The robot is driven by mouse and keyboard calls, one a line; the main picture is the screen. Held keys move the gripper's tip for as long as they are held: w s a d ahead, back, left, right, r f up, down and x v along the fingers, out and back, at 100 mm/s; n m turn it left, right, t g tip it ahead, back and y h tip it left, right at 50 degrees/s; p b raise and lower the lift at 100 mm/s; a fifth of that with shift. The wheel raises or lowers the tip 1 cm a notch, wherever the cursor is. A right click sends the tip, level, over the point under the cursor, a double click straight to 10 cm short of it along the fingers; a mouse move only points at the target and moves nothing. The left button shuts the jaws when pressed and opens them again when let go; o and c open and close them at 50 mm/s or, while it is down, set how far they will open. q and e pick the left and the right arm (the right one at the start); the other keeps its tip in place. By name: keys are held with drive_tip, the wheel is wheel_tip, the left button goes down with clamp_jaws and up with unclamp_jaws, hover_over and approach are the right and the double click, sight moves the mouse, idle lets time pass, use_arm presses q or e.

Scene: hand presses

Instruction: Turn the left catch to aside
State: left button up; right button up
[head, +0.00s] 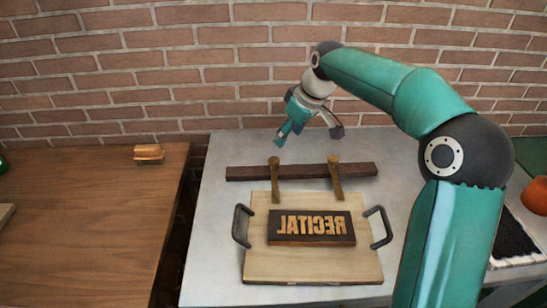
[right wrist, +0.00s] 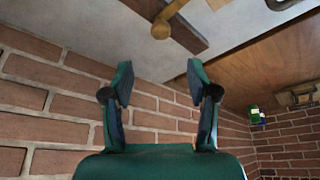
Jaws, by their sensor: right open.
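The left catch (head: 275,181) is a brass-coloured bar with a round knob, lying across the dark rail (head: 305,171) and over the back edge of the pale wooden board (head: 260,262). The right catch (head: 335,183) lies much the same way. My right gripper (head: 309,134) is open and empty, in the air behind the rail near the catches. In the right wrist view the gripper (right wrist: 158,73) has its fingers spread, and the left catch (right wrist: 161,27) shows beyond the fingertips, apart from them. My left gripper is not in view.
A dark block with mirrored letters (head: 312,240) lies on the board between two black handles (head: 242,226) (head: 378,227). A brick wall (head: 240,60) stands close behind. A copper-coloured object (head: 149,153) sits on the brown table (head: 90,220) at left. My right arm covers the right side.

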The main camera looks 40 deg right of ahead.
sight(275, 160)
drive_tip(key=x, duration=1.2)
drive_tip(key=shift+a, duration=0.1)
drive_tip(key=shift+r, duration=0.1)
clamp_jaws()
